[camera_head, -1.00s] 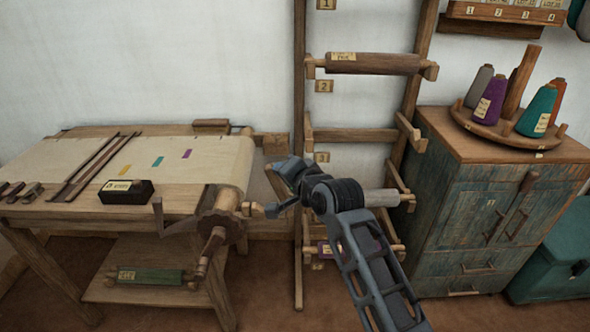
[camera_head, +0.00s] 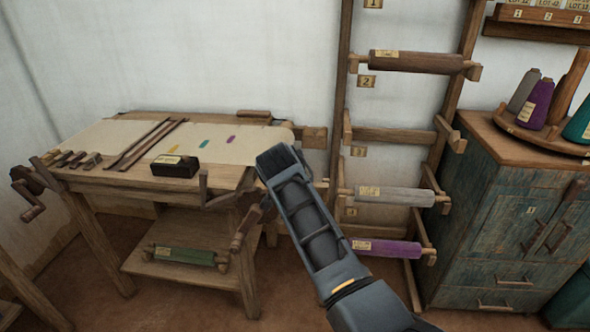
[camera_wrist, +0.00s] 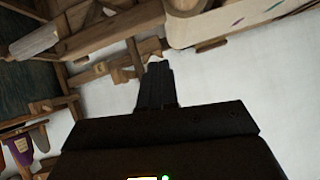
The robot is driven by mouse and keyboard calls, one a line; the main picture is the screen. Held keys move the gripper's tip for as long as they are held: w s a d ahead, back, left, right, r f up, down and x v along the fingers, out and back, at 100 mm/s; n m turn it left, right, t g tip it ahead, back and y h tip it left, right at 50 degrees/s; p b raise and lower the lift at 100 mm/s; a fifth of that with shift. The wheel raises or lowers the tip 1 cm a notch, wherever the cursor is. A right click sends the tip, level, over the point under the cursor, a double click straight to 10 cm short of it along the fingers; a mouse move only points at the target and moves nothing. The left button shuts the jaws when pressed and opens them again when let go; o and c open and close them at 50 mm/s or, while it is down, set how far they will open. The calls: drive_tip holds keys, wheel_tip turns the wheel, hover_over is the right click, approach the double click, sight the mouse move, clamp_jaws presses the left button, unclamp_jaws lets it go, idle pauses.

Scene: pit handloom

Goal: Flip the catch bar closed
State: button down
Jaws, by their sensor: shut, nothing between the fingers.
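My gripper (camera_wrist: 157,68) is shut and empty in the wrist view, its fingers pointing toward wooden loom parts. I cannot tell for sure which part is the catch bar. My arm covers the loom's right front corner and most of the ratchet there. Contact between fingertips and wood cannot be judged.
A black box (camera_head: 175,167) sits on the loom's front rail. A green roll (camera_head: 186,256) lies on the lower shelf. A rack (camera_head: 392,135) with several rollers stands right of the loom, then a blue-green cabinet (camera_head: 500,220). Brown floor is open in front.

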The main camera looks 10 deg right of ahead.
drive_tip(key=shift+w+a+f+n+g+h+b, duration=0.15)
drive_tip(key=shift+a+f+n+h+b, duration=0.25)
drive_tip(key=shift+f+b, duration=0.5)
drive_tip(key=shift+w+a+f+n+g+h+b, duration=0.15)
drive_tip(key=shift+a+f+n+h+b, duration=0.25)
drive_tip(key=shift+f+h+b, duration=0.45)
drive_tip(key=shift+w+a+f+n+g+h+b, duration=0.1)
drive_tip(key=shift+a+f+n+g+h+b, duration=0.2)
drive_tip(key=shift+f+b, duration=0.6)
drive_tip(key=shift+s+r+b, duration=0.1)
drive_tip(key=shift+r+b, duration=0.05)
drive_tip(key=shift+b, duration=0.15)
drive_tip(key=shift+r, duration=0.1)
